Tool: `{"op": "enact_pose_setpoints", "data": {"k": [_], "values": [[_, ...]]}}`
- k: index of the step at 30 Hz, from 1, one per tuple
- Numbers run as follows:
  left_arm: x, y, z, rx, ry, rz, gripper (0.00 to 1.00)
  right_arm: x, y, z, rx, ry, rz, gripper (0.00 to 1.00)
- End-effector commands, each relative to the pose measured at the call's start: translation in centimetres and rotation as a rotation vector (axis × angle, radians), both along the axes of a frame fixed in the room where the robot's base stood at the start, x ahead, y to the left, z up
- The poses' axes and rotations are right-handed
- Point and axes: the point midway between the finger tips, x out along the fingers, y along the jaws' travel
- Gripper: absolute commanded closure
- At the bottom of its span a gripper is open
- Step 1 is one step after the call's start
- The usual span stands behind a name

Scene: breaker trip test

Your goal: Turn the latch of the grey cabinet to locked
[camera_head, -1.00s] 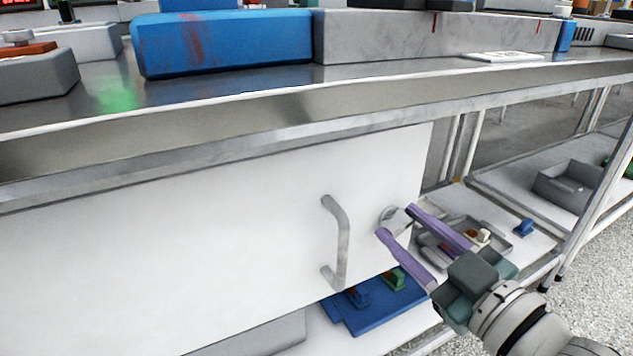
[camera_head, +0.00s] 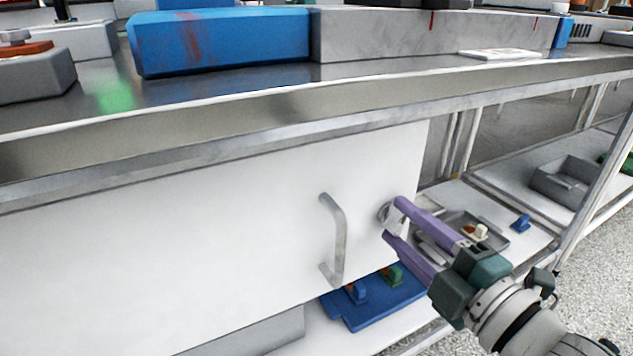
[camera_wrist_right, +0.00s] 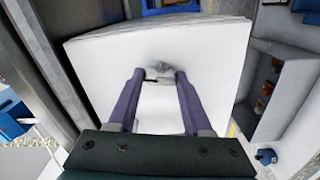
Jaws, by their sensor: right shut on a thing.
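The cabinet front (camera_head: 200,230) is a pale, near-white panel under the bench, with a grey bar handle (camera_head: 338,240). The latch (camera_head: 386,214) is a small grey knob near the panel's right edge. My right gripper (camera_head: 393,218) has its purple fingers at the latch and is shut on it. In the right wrist view the latch (camera_wrist_right: 159,70) shows between the fingertips, partly hidden by them, against the white panel (camera_wrist_right: 215,60). Which way the latch points is hard to tell. My left gripper is not in view.
The steel bench top (camera_head: 270,90) overhangs the cabinet, with a blue block (camera_head: 225,42) and a long grey block (camera_head: 430,35) on it. Below right, the open shelf holds a blue board (camera_head: 375,303), a grey tray (camera_head: 490,238) and a blue clip (camera_head: 521,222).

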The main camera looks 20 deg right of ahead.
Motion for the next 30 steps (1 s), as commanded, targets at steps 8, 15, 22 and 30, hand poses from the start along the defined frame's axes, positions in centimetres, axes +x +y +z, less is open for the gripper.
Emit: {"op": "enact_pose_setpoints", "data": {"k": [8,15,22,30], "values": [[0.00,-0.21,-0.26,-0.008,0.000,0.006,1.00,0.00,0.04,-0.02,-0.152,-0.013,0.000,1.00],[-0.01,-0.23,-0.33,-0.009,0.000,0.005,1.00,0.00,0.03,0.02,-0.211,-0.018,0.000,1.00],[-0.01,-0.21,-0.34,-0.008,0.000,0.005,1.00,0.00,0.02,0.02,-0.225,-0.019,0.001,1.00],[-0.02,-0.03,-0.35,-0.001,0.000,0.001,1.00,0.00,0.02,0.02,-0.225,-0.019,0.001,0.47]]}}
